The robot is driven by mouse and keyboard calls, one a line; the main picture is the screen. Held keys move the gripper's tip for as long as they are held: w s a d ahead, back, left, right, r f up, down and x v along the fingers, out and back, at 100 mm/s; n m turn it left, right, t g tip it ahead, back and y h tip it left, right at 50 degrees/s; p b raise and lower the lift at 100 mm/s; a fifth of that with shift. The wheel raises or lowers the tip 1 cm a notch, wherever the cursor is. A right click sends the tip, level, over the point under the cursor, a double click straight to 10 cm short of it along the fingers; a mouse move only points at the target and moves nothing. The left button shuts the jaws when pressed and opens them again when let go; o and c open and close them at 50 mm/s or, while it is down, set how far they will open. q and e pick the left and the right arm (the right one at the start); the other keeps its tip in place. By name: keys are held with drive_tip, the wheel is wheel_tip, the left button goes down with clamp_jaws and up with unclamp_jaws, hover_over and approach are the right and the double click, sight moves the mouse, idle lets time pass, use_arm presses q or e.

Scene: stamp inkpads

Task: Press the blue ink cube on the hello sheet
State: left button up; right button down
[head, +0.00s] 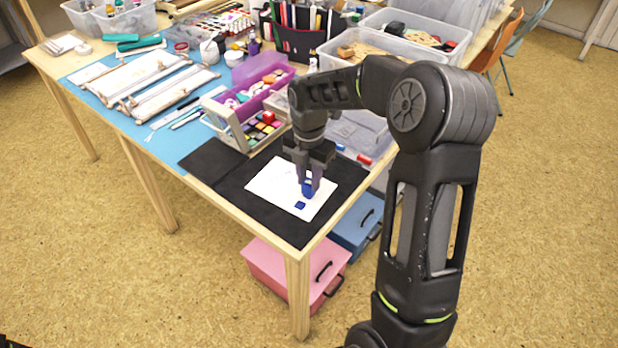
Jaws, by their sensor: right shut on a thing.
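The white hello sheet (268,186) lies on a black mat (228,197) near the table's front corner. My right gripper (309,183) points down over the sheet and is shut on the blue ink cube (308,189). The cube is at or just above the paper; I cannot tell whether it touches. A small dark blue square mark (300,205) shows on the sheet just in front of the cube. Any writing on the sheet is too small to read. My left gripper is not in view.
A light tray of coloured ink cubes (239,133) stands behind the mat, with a purple bin (272,65) beyond. Clear boxes stand behind my right arm. Wooden frames (150,80) lie on a blue mat at left. Pink (290,270) and blue (352,230) boxes sit below the table.

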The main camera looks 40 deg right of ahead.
drive_tip(key=shift+r+p, duration=2.25)
drive_tip(key=shift+r, duration=0.55)
